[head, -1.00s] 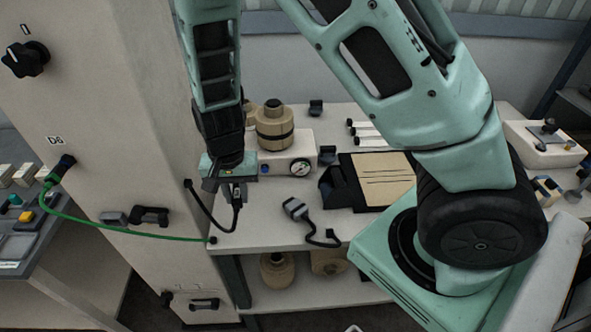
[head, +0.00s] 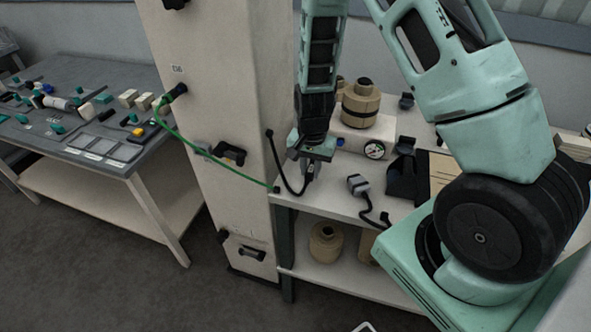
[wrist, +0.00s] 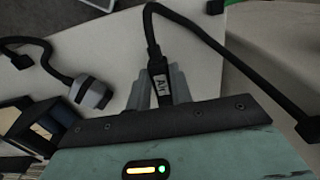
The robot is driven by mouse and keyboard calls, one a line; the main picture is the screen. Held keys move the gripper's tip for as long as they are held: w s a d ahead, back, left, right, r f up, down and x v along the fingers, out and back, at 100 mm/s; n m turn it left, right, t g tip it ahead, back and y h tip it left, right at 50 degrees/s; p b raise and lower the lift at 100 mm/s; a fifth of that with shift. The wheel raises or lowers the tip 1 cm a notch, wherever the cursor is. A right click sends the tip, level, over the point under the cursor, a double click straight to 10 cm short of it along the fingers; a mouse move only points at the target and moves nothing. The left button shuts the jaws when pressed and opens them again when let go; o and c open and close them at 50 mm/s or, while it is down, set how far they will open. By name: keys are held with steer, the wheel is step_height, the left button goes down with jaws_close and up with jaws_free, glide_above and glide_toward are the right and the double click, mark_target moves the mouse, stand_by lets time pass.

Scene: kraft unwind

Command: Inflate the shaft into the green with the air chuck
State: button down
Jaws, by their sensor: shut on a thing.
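My gripper (head: 310,170) is shut on the air chuck, a black piece marked "AIR" (wrist: 160,86) in the wrist view. Its black hose rises from the chuck and bends away to the right. In the head view the gripper is above the left end of the white bench, left of a round dial gauge (head: 374,149) on a white block (head: 352,139). A tan spool-like piece with a dark band (head: 362,103) stands on that block. The chuck is apart from the block. The gauge needle is too small to read. I cannot make out the shaft's valve.
A grey plug-like tool (head: 358,184) on a black cord lies on the bench (head: 337,200), right of the gripper. A tall beige cabinet (head: 215,70) stands close on the left. A green hose (head: 215,166) runs across it to the bench corner.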

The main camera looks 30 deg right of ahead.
steer(key=shift+w+d+f, duration=0.15)
steer(key=shift+w+d, duration=0.25)
steer(key=shift+d, duration=0.05)
steer(key=shift+w+d, duration=0.8)
steer(key=shift+d, duration=0.25)
steer(key=shift+w+d, duration=0.8)
steer(key=shift+d, duration=0.2)
steer(key=shift+w+d, duration=0.2)
steer(key=shift+d, duration=0.05)
steer(key=shift+w+d, duration=0.15)
stand_by(5.1)
